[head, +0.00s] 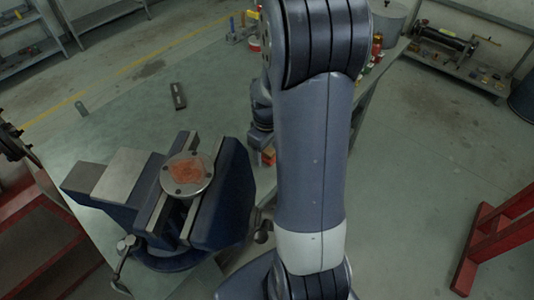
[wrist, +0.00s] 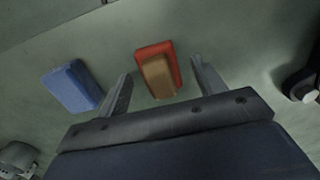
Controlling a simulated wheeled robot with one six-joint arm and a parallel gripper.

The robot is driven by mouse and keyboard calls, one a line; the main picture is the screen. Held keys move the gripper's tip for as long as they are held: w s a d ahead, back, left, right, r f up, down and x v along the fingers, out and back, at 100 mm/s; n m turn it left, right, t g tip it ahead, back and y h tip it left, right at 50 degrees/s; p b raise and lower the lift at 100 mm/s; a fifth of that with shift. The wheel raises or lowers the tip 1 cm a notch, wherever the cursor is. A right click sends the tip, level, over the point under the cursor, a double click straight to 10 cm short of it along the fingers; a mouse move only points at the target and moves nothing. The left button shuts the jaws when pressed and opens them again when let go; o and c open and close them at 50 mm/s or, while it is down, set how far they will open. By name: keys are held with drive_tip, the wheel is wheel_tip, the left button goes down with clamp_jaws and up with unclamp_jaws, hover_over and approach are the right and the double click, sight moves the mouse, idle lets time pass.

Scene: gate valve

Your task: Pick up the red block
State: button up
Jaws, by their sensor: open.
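A red block (wrist: 154,49) lies on the green-grey bench top in the wrist view. A tan-brown block (wrist: 158,80) overlaps its near part; I cannot tell whether it rests on the red block or stands in front of it. My gripper (wrist: 161,67) is open, its fingers apart on either side of these two blocks in the picture, with nothing gripped. A blue block (wrist: 71,88) lies to the left of the left finger. In the head view, a small orange-red patch (head: 269,155) shows beside my arm, and my gripper is hidden.
A blue bench vise (head: 222,195) holds a round flange with a rusty face (head: 187,170) at the front left of the bench (head: 135,125). A dark flat piece (head: 179,96) lies farther back. Cans and small items stand at the far right end. A dark round object (wrist: 302,82) is at the wrist view's right.

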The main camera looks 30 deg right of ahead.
sight(267, 150)
drive_tip(key=shift+f, duration=0.3)
drive_tip(key=shift+c, duration=0.4)
drive_tip(key=c, duration=1)
wheel_tip(267, 150, up, 10)
drive_tip(key=shift+r+p, duration=0.1)
drive_tip(key=shift+p, duration=0.2)
